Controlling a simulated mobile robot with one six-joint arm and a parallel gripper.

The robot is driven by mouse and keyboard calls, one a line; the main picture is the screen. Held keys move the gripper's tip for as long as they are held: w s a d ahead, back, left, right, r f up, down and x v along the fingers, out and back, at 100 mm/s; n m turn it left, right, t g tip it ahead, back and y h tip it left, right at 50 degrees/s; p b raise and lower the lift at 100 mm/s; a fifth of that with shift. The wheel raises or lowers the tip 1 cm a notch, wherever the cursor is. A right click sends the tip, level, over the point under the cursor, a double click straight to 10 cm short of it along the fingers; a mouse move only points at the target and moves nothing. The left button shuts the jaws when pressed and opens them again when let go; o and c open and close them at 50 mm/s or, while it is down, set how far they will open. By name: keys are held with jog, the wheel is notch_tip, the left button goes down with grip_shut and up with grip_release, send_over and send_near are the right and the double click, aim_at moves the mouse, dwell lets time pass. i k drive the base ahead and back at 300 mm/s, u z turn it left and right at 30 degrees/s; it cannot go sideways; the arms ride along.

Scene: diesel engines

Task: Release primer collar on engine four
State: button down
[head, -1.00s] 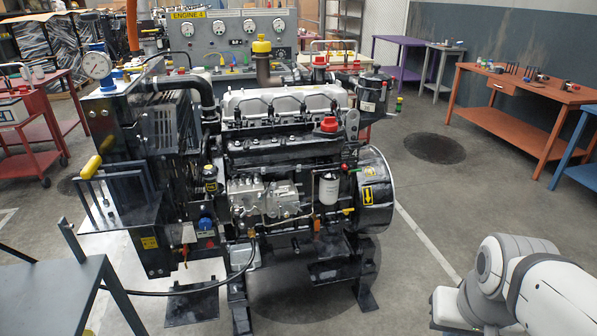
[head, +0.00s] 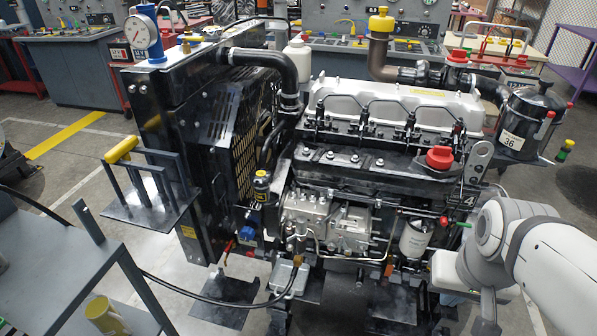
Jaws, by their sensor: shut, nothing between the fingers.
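The diesel engine (head: 365,165) fills the middle of the head view and bears a "4" mark on its right side. A small black upright cylinder with a yellow band (head: 261,184) stands left of the silver injection pump (head: 325,220). It may be the primer with its collar, but I cannot tell whether it is locked or released. A white filter (head: 415,238) hangs to the right of the pump. My white arm covers the lower right, over part of the engine's right end. My gripper is not in view.
The radiator (head: 190,140) and a rack with a yellow handle (head: 122,150) stand left of the engine. A grey table (head: 60,270) is at the lower left, near a black hose. Gauge panels stand behind. Open floor shows at far left.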

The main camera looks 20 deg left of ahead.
aim_at(300, 236)
jog(key=u, duration=0.35)
jog(key=i, duration=0.55)
jog(key=u, duration=0.3)
jog(key=k, duration=0.95)
jog(key=u, duration=0.15)
jog(key=i, duration=0.95)
jog(key=z, duration=0.05)
